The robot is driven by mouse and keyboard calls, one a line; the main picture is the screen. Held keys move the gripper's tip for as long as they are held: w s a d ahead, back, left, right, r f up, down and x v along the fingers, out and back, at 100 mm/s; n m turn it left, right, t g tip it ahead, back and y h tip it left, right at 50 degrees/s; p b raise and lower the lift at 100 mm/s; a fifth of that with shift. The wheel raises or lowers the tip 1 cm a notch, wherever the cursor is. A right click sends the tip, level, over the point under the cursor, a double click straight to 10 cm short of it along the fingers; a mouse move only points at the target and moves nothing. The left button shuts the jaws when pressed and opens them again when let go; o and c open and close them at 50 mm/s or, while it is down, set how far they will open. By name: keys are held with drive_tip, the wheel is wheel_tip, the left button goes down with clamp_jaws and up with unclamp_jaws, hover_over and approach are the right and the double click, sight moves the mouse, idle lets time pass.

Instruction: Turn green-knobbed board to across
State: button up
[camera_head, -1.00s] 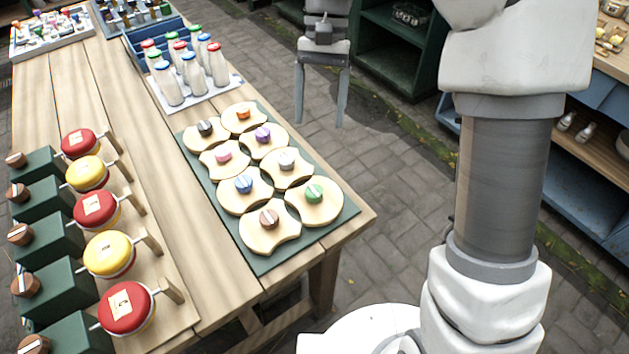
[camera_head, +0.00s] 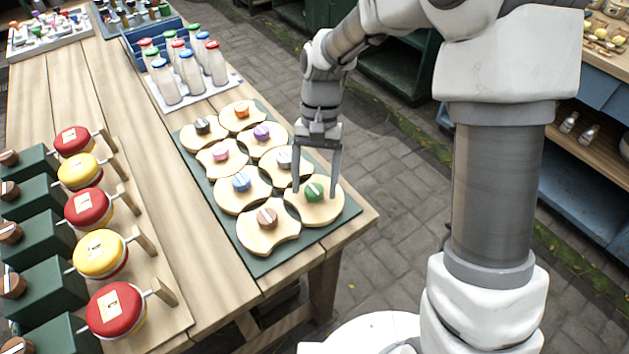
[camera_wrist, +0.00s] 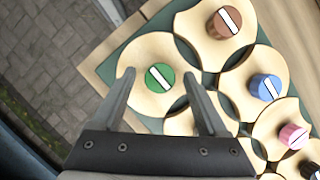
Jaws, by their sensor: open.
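The green-knobbed board (camera_head: 318,211) is a pale wooden board with notched sides at the near right corner of a dark green mat. Its green knob (camera_head: 313,191) bears a white stripe. The board (camera_wrist: 148,46) and green knob (camera_wrist: 160,77) also show in the wrist view, where the stripe slants down to the right. My gripper (camera_head: 315,194) is open above this board, with its fingers apart on either side of the knob. In the wrist view my gripper (camera_wrist: 159,76) has nothing between its fingertips but the view of the knob below. I cannot tell its exact height.
Several similar boards adjoin it, with a brown knob (camera_head: 267,217), a blue knob (camera_head: 241,182) and a grey knob (camera_head: 285,160) nearest. Milk bottles (camera_head: 190,72) stand farther back. Red and yellow drums (camera_head: 101,254) line the left. Free floor lies right of the table.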

clamp_jaws()
idle(0.3)
drive_tip(key=shift+r+n+p, duration=0.1)
drive_tip(key=shift+n+p, duration=0.2)
drive_tip(key=n+p, duration=0.1)
drive_tip(key=n, duration=0.1)
drive_tip(key=n+h+p, duration=0.1)
drive_tip(key=shift+a+r+n+h, duration=0.1)
drive_tip(key=shift+a+n+h, duration=0.05)
drive_tip(key=shift+n+h, duration=0.2)
drive_tip(key=n+p, duration=0.1)
drive_tip(key=n, duration=0.1)
drive_tip(key=n+h+p, duration=0.1)
drive_tip(key=n, duration=0.1)
drive_tip(key=shift+a+n+t+h, duration=0.1)
drive_tip(key=shift+n+t+h, duration=0.15)
drive_tip(key=shift+n+t, duration=0.15)
drive_tip(key=n+t+h+p, duration=0.1)
drive_tip(key=n, duration=0.3)
drive_tip(key=shift+s+a, duration=0.1)
drive_tip(key=shift+s, duration=0.05)
drive_tip(key=shift+s+n+t+h, duration=0.15)
drive_tip(key=shift+n+t, duration=0.35)
drive_tip(key=shift+n, duration=0.75)
drive_tip(key=shift+w+n+t+h, duration=0.1)
drive_tip(key=shift+n+t+h, duration=0.3)
drive_tip(key=shift+n, duration=0.8)
